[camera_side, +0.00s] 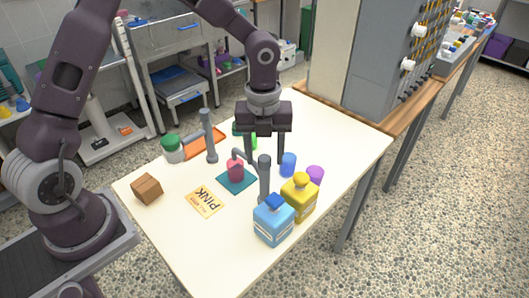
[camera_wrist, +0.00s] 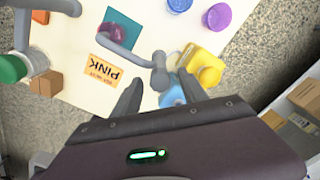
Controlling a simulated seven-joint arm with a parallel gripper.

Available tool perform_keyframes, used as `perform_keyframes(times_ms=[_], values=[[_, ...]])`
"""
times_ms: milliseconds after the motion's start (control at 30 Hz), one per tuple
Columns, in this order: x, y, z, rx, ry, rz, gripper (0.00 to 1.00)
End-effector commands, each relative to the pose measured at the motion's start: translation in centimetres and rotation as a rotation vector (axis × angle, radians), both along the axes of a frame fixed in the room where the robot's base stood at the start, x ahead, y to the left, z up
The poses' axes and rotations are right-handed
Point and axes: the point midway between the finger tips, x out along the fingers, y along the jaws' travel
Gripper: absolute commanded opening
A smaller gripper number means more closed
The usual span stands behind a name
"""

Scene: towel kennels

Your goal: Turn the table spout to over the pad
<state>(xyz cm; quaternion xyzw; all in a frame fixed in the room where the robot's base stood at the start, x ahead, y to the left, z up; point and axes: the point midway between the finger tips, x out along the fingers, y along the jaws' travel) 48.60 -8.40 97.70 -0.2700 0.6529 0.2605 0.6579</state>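A grey spout (camera_side: 243,156) reaches from an upright grey post (camera_side: 264,180); in the wrist view the spout (camera_wrist: 118,45) runs left from its post. Exact height above the pad is unclear. A second grey post (camera_side: 210,140) with an arm stands beside an orange tray (camera_side: 200,145). My gripper (camera_side: 266,160) points down behind the first spout, fingers apart and empty; no contact with the spout is visible.
A PINK card (camera_side: 205,201) and brown box (camera_side: 147,189) lie front left. A green-lidded jar (camera_side: 172,149) stands behind. A blue bottle (camera_side: 273,221), yellow bottle (camera_side: 299,200), blue cup (camera_side: 288,164) and purple cup (camera_side: 315,176) crowd the right of the post. The table's far right is clear.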

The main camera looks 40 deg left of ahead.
Motion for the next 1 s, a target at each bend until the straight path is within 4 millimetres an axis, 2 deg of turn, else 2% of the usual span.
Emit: perform_keyframes(times_ms=[233,500,600,900,1000], values=[[0.0,0.0,0.5,-0.001,-0.001,0.002,0.50],[0.0,0.1,5.8,0.001,-0.002,0.003,0.50],[-0.1,0.1,6.8,0.000,-0.001,0.001,0.50],[-0.1,0.1,7.1,0.001,0.000,0.003,0.50],[-1.2,0.5,8.4,0.034,-0.024,0.107,0.50]])
